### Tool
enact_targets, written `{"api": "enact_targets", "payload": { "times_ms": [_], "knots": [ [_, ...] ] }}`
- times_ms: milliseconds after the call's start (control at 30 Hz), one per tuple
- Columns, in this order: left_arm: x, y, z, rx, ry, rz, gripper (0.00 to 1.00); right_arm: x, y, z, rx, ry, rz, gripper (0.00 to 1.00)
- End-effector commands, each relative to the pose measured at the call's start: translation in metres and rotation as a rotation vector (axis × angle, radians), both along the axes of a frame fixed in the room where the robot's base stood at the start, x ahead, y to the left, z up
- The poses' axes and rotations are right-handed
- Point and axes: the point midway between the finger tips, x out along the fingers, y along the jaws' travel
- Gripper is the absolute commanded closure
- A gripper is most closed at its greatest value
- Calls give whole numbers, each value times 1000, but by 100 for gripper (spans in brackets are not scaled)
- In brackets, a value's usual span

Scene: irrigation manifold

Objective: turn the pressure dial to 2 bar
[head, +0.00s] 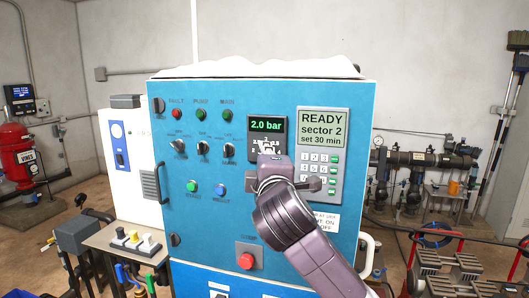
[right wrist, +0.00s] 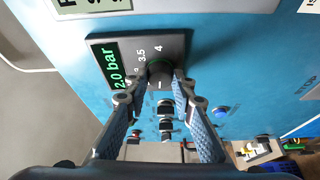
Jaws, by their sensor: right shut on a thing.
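The pressure dial is a dark round knob (right wrist: 159,74) below a small display (right wrist: 112,66) on the blue cabinet. The display reads 2.0 bar in green, also in the head view (head: 266,125). Scale marks 3.5 and 4 show beside the knob in the right wrist view. My right gripper (right wrist: 160,82) is shut on the knob, one finger on each side. In the head view my right gripper (head: 266,152) covers most of the dial, so its pointer is hidden there. My left gripper is in neither view.
The blue cabinet (head: 220,240) also carries lamps, black selector switches, a green and a blue button (head: 221,188), a keypad (head: 321,178) and a red button (head: 246,261). A screen (head: 322,127) reads READY, sector 2, set 30 min. A bench with coloured-handled valves stands at left.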

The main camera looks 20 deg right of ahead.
Motion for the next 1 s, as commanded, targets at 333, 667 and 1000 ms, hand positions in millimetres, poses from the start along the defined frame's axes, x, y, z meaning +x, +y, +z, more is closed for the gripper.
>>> {"api": "enact_targets", "payload": {
  "times_ms": [333, 667, 1000],
  "knots": [
    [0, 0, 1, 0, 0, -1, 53, 0, 1, 0, -84, 57, 1, 100],
    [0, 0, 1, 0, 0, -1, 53, 0, 1, 0, -93, 63, 1, 100],
    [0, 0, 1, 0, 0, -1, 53, 0, 0, 0, -91, 62, 0, 60]
  ]
}}
